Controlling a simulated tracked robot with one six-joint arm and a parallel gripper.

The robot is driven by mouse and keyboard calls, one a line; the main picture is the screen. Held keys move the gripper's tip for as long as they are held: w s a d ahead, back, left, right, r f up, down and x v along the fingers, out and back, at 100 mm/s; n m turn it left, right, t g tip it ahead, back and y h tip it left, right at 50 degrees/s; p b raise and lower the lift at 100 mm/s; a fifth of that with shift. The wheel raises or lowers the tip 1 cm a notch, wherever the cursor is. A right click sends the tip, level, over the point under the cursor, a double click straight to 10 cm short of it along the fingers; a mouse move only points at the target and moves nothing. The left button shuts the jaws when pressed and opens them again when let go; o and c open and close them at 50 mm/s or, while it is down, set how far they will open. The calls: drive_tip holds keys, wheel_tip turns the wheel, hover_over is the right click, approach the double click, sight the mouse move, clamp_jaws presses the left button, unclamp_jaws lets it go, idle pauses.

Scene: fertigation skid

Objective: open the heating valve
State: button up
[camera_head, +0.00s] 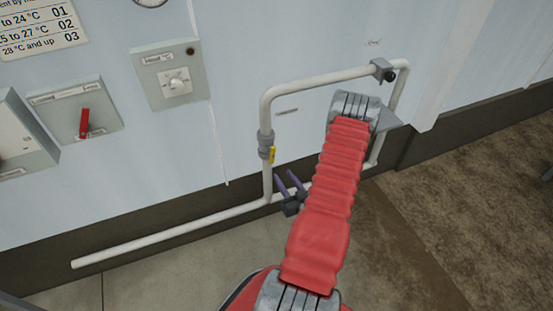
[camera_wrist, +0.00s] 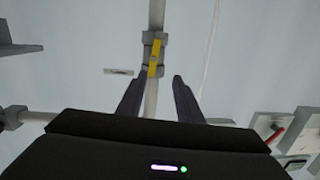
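The valve is a grey body (camera_head: 265,139) on a white vertical pipe, with a yellow lever (camera_head: 271,155) lying along the pipe. In the wrist view the yellow lever (camera_wrist: 155,58) stands almost in line with the pipe, near the upper middle. My gripper (camera_head: 285,176) is below and slightly right of the lever in the head view. In the wrist view my gripper (camera_wrist: 158,77) has its two dark fingers apart, with the pipe and the lever's lower end showing between them. Nothing is held. Whether a finger touches the lever cannot be told.
The white pipe (camera_head: 170,235) runs low along the wall and loops up at the right. Left are a dial box (camera_head: 170,74), a red-lever box (camera_head: 78,112) and a temperature sign (camera_head: 38,27). Floor is clear at right.

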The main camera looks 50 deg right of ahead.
sight(274, 155)
drive_tip(key=s, duration=0.2)
drive_tip(key=s+f+m+h, duration=0.1)
drive_tip(key=shift+a, duration=0.25)
drive_tip(key=shift+w, duration=0.15)
drive_tip(key=x, duration=1.3)
drive_tip(key=shift+w+d+r, duration=0.2)
drive_tip(key=shift+w, duration=0.1)
drive_tip(key=shift+c, duration=0.2)
clamp_jaws()
